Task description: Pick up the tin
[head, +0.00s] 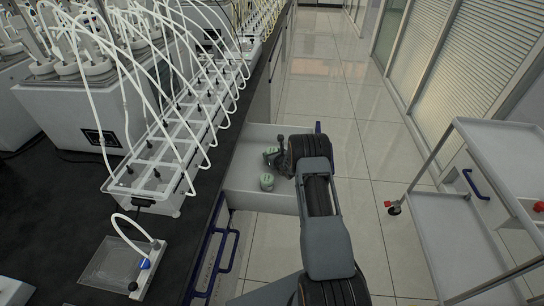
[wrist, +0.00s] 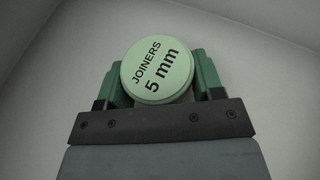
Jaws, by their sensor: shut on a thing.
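A round tin (wrist: 157,72) with a pale green lid reading "JOINERS 5 mm" sits between the green fingers of my gripper (wrist: 158,82) in the wrist view. My gripper is shut on it. In the head view my gripper (head: 272,154) is over the open white drawer (head: 240,199), and pale green shows at its fingers. A second small tin (head: 267,182) with a pale green lid stands in the drawer, nearer the camera and apart from my gripper. I cannot tell whether the held tin touches the drawer floor.
The dark bench (head: 75,215) on the left carries reactor units with white tubes and a small tubed device (head: 125,266). A blue handle (head: 228,250) juts from the bench front. A white trolley (head: 505,185) stands at right; the tiled floor (head: 340,100) between is clear.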

